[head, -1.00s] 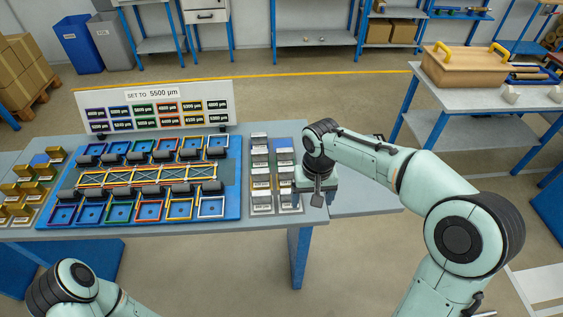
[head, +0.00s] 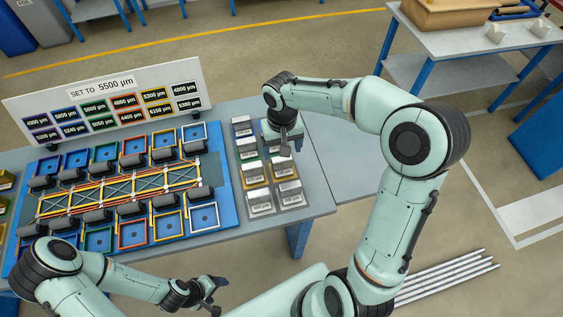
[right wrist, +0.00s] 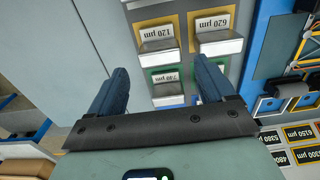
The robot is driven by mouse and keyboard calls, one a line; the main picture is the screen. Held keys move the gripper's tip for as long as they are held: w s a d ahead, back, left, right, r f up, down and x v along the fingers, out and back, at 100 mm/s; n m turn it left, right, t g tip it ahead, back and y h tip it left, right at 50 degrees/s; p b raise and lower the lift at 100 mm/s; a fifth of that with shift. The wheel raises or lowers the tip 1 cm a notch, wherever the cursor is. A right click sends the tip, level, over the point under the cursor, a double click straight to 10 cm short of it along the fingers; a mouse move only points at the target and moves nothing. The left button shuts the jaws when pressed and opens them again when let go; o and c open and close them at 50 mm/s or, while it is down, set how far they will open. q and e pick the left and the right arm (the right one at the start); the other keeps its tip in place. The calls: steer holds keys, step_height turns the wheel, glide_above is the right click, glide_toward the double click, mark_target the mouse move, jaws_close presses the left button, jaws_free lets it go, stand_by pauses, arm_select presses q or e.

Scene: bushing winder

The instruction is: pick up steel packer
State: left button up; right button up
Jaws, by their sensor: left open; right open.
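Steel packers, pale metal blocks with printed labels, stand in coloured spots on a grey tray (head: 275,211) at the table's right end. In the right wrist view a packer marked 120 µm (right wrist: 158,46) sits beside one marked 620 µm (right wrist: 221,48). A third packer (right wrist: 167,91) on a green spot lies between my right fingers in the picture; its label is partly readable. My right gripper (head: 285,146) is open above the tray and hides some packers; its fingers also show in the right wrist view (right wrist: 160,72). My left gripper (head: 216,291) is open and empty, in front of the table.
A blue board (head: 222,222) with coloured square frames and a yellow lattice fixture lies left of the tray. A sign (head: 108,104) reading "SET TO 5500 µm" stands behind it. Bare tabletop (head: 318,170) lies right of the tray. A bench (head: 470,49) stands at back right.

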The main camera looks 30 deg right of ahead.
mark_target(282, 159)
steer(key=f, duration=0.7)
steer(key=shift+w+d+f+p, duration=0.15)
steer(key=shift+w+f+p, duration=0.1)
steer(key=shift+w+p, duration=0.05)
steer(key=shift+s, duration=0.1)
steer(key=shift+c, duration=0.3)
steer(key=c, duration=0.9)
